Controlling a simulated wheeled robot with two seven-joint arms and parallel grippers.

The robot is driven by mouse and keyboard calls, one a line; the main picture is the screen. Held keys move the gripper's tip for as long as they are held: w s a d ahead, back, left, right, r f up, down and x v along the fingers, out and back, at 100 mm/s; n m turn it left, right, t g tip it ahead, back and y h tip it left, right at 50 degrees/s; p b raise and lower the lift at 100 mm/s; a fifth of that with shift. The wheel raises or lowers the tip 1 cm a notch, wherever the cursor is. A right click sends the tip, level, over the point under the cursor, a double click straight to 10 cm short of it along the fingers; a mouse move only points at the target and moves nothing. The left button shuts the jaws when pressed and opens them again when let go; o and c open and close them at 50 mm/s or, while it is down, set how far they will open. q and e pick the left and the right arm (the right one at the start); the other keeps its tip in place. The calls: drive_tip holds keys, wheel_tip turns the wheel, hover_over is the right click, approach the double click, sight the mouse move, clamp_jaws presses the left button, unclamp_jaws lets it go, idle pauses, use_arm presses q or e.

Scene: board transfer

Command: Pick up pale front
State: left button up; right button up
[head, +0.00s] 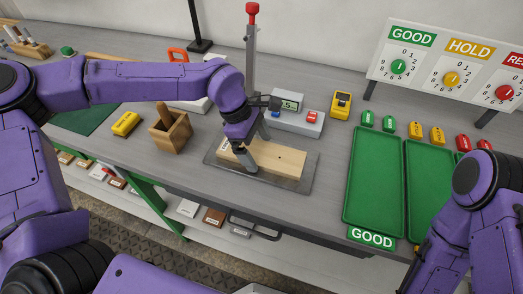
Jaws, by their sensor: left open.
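The pale front (285,162) is a light wooden board with a small dark hole and a small label at its left end. It lies flat on a grey metal plate (306,183) in the middle of the bench. My left gripper (249,160) points down at the left part of the board, with its jaws open. A finger hides part of the board, and I cannot tell whether it touches it. My right arm shows at the lower right, but its gripper is out of view.
A gauge stand with a red top (251,50) and a display box (297,118) stand behind the plate. A wooden block holder (169,131) and yellow device (126,123) are left. A green GOOD tray (375,185) lies right, with a sign panel (445,65) behind.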

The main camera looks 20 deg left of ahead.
sight(265, 153)
use_arm(q)
drive_tip(key=shift+d+f, duration=0.1)
drive_tip(key=c, duration=1.1)
drive_tip(key=shift+r, duration=0.35)
wheel_tip(265, 153, up, 3)
drive_tip(key=shift+f, duration=0.15)
drive_tip(key=s+r, duration=0.1)
drive_tip(key=r, duration=0.1)
drive_tip(key=s+a+r+b, duration=0.1)
drive_tip(key=s+r, duration=0.1)
drive_tip(key=shift+s+r+b, duration=0.1)
drive_tip(key=shift+s+b, duration=0.2)
drive_tip(key=s+a+r+b, duration=0.2)
drive_tip(key=s+r, duration=0.3)
drive_tip(key=s, duration=0.5)
drive_tip(key=shift+a+r, duration=0.25)
drive_tip(key=shift+a, duration=0.1)
drive_tip(key=shift+w+f, duration=0.1)
